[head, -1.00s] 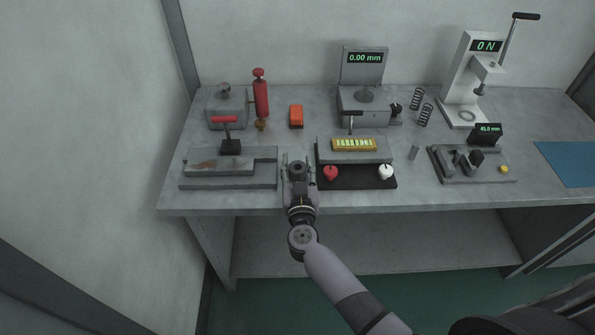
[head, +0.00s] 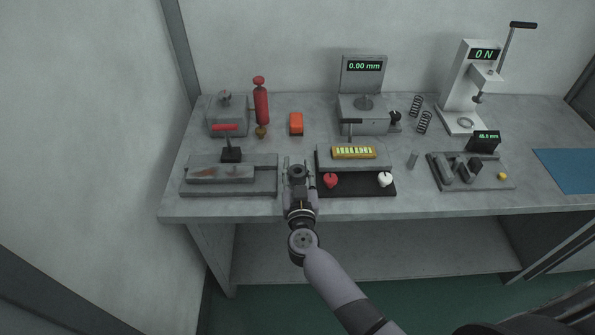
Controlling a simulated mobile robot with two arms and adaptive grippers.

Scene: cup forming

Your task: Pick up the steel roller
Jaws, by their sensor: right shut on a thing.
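My right gripper (head: 299,164) is low over the front of the bench, between the grey plate fixture on the left and the black mat on the right. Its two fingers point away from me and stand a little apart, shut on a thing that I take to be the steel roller. The hand covers that thing, so its shape and whether it touches the bench cannot be made out. My left gripper is not in view.
Close right is the black mat (head: 342,189) with red (head: 331,180) and white (head: 385,179) knobs. An orange block (head: 296,123) stands behind.

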